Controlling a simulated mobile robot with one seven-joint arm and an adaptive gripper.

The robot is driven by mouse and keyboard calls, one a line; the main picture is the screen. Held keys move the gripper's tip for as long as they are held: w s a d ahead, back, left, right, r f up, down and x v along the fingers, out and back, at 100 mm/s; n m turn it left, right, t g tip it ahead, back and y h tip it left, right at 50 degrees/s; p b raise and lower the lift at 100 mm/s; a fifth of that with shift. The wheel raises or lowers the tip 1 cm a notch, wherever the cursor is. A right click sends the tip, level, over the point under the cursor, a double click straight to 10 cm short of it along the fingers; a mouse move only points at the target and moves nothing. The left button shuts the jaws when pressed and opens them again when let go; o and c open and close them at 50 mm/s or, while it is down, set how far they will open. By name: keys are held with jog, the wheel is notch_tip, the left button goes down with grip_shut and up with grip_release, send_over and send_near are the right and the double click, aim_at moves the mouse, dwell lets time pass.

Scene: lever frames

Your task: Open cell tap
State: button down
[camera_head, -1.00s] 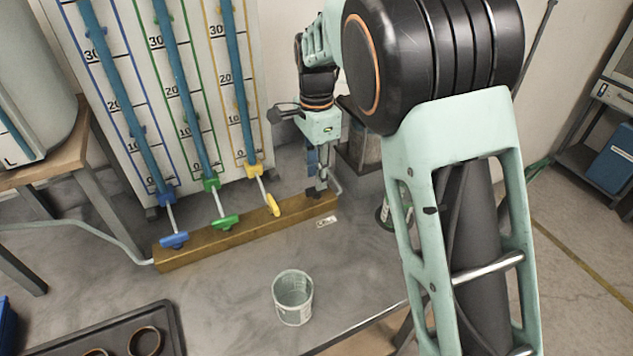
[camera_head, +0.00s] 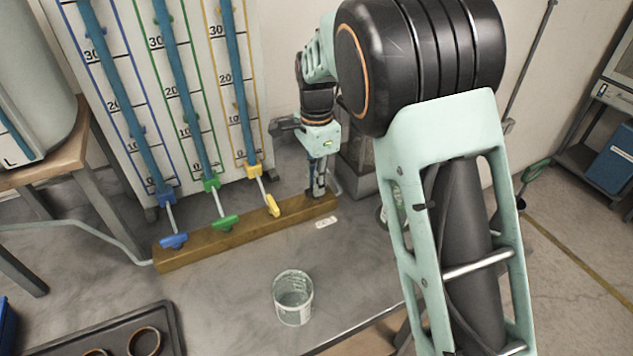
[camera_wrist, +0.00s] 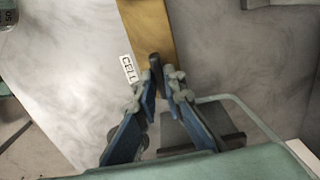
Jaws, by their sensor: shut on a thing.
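The cell tap's dark handle (camera_wrist: 156,72) stands at the right end of the brass bar (camera_head: 240,236). It shows between my fingertips in the wrist view, and in the head view it is mostly hidden by them. My gripper (camera_head: 318,190) is shut on this handle, with the fingers (camera_wrist: 158,92) on either side of it. A white label (camera_wrist: 129,69) reading "CELL" lies beside the bar; it also shows in the head view (camera_head: 326,222). The inside of the tap is hidden.
Blue (camera_head: 174,241), green (camera_head: 225,222) and yellow (camera_head: 272,205) taps sit along the bar, left of my gripper. A clear beaker (camera_head: 293,298) stands in front on the grey bench. A dark tray (camera_head: 170,318) is at front left. A thin pipe (camera_wrist: 245,108) curves beside my gripper.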

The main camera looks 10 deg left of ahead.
jog(key=shift+n, duration=0.4)
jog(key=n, duration=0.3)
jog(key=shift+p, duration=0.35)
jog(key=n, duration=0.3)
jog(key=shift+n, duration=0.3)
jog(key=n, duration=0.6)
jog(key=shift+p, duration=0.4)
jog(key=shift+n, duration=0.4)
jog(key=c, duration=2)
grip_release()
notch_tip(320, 180, up, 12)
jog(key=shift+r, duration=0.1)
